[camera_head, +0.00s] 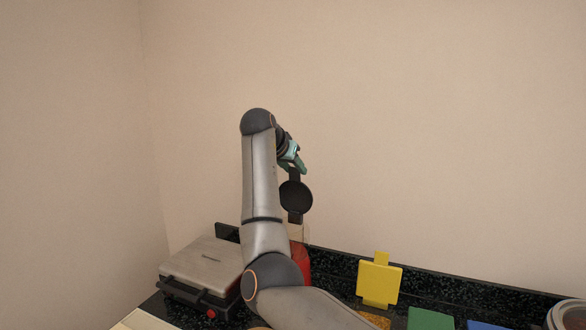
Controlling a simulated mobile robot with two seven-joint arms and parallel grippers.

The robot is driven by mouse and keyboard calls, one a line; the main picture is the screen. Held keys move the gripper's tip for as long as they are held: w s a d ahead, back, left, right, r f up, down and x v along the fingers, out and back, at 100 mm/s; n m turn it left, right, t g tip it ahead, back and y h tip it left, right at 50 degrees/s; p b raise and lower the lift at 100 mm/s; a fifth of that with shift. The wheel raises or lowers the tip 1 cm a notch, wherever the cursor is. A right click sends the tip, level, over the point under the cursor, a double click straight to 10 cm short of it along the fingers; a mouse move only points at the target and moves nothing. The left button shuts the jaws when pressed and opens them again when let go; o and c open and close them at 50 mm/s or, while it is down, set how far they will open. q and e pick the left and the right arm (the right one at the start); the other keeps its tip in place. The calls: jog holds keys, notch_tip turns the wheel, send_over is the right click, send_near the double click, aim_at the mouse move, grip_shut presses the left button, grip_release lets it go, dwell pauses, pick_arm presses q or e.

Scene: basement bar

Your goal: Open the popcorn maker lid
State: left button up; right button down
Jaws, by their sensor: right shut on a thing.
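The popcorn maker (302,264) is red with a clear upper part, and it stands on the counter, mostly hidden behind my right arm. Its round black lid (296,198) stands raised, near upright, above the red body. My right gripper (300,168) has greenish fingers and is shut on the top end of the lid, at the tab that sticks up from the disc. The fingertips are small in the picture, so the exact grip is hard to make out. My left gripper is not in view.
A silver and black grill press (206,263) stands closed at the left. Yellow (380,283), green (430,319) and blue (484,325) boards are right of the arm. A jar (567,316) is at the right edge. A dark speckled backsplash (440,288) runs along the bare wall.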

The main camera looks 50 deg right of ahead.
jog(key=c, duration=0.5)
grip_release()
jog(key=shift+a+r, duration=0.1)
jog(key=shift+a, duration=0.1)
jog(key=shift+c, duration=0.2)
jog(key=shift+o, duration=0.3)
jog(key=shift+d, duration=0.1)
jog(key=b+v, duration=0.2)
jog(key=v, duration=1)
jog(key=shift+a, duration=0.2)
jog(key=shift+s, duration=0.15)
